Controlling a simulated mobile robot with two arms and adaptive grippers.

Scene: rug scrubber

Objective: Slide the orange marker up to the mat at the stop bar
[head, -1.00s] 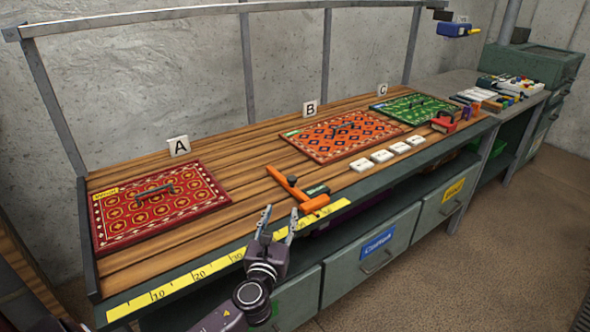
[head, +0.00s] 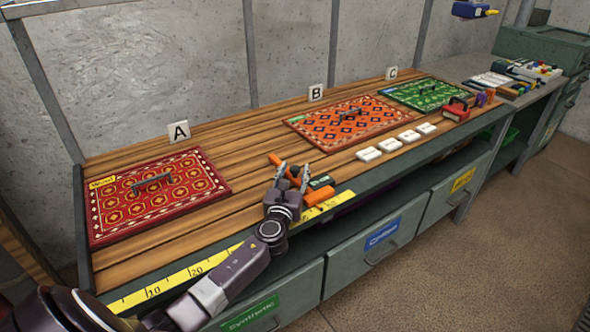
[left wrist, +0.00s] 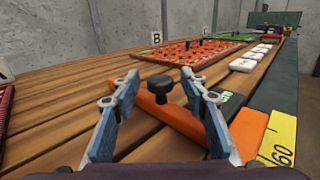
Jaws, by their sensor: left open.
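The orange marker (head: 319,195) lies at the front edge of the wooden bench top, by the yellow ruler. It has an orange bar, an orange block with a dark label, and a black knob; it also shows in the left wrist view (left wrist: 185,124). My left gripper (head: 293,172) is open over the marker and partly hides it. In the left wrist view the black knob (left wrist: 163,86) stands between the open fingers, seemingly apart from both. Red mat A (head: 195,201), orange mat B (head: 318,139) and green mat C (head: 398,99) lie flat. I cannot pick out a stop bar.
The yellow ruler (head: 178,281) runs along the front edge. Several white blocks (head: 390,144) lie right of the marker, before mat B. A red object (head: 456,112) stands farther right. Bare planks separate mat A from mat B. Drawers (head: 370,250) are below.

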